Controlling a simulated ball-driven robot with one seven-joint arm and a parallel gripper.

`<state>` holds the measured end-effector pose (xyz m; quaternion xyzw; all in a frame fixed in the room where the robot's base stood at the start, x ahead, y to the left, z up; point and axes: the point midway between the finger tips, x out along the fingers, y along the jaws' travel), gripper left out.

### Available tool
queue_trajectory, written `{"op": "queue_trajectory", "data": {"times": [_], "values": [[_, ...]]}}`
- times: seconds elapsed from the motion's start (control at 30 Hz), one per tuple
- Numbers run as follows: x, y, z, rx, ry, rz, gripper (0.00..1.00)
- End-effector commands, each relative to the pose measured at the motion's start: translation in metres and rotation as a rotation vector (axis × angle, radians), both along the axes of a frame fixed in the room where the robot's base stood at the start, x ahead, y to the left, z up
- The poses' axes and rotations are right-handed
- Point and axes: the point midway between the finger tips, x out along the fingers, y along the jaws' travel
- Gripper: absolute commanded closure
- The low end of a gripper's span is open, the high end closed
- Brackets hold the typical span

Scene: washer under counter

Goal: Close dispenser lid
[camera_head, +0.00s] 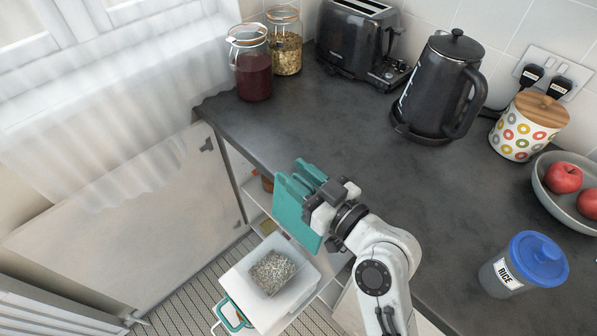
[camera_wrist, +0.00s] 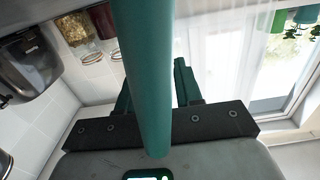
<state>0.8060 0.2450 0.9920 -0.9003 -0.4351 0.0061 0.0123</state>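The white dispenser (camera_head: 310,277) stands low, below the counter's front edge, with grainy contents showing through its open top. A teal panel, which looks like its lid (camera_head: 309,232), stands upright above the far side of the opening. My gripper (camera_head: 297,172) is at the top of this panel, with its teal fingers pointing up-left. The fingers look apart, with the panel's top by them. In the wrist view a thick teal bar, apparently the lid's edge (camera_wrist: 143,80), crosses in front of my gripper (camera_wrist: 155,85) and hides the gap. I cannot tell whether the fingers touch the lid.
The dark counter (camera_head: 330,130) runs beside my arm. It holds jars (camera_head: 252,75), a toaster (camera_head: 360,45), a kettle (camera_head: 437,90), a spotted canister (camera_head: 522,130), a fruit bowl (camera_head: 552,200) and a rice tub (camera_head: 515,272). An open cabinet door (camera_head: 135,235) stands at left.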

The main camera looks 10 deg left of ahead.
Motion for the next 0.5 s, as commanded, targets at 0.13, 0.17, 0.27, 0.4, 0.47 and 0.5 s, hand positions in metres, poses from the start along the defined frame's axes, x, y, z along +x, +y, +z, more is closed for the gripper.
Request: {"op": "queue_trajectory", "data": {"times": [0.13, 0.17, 0.27, 0.4, 0.47, 0.5], "values": [[0.0004, 0.0004, -0.0004, 0.000, 0.000, 0.000, 0.65], [0.0004, 0.0005, -0.0004, 0.000, 0.000, 0.000, 0.65], [0.0003, 0.0003, -0.0004, 0.000, 0.000, 0.000, 0.68], [0.0003, 0.0002, -0.0003, 0.000, 0.000, 0.000, 0.81], [0.0003, 0.0002, -0.0003, 0.000, 0.000, 0.000, 0.87], [0.0002, 0.0001, -0.0003, 0.000, 0.000, 0.000, 0.91]]}}
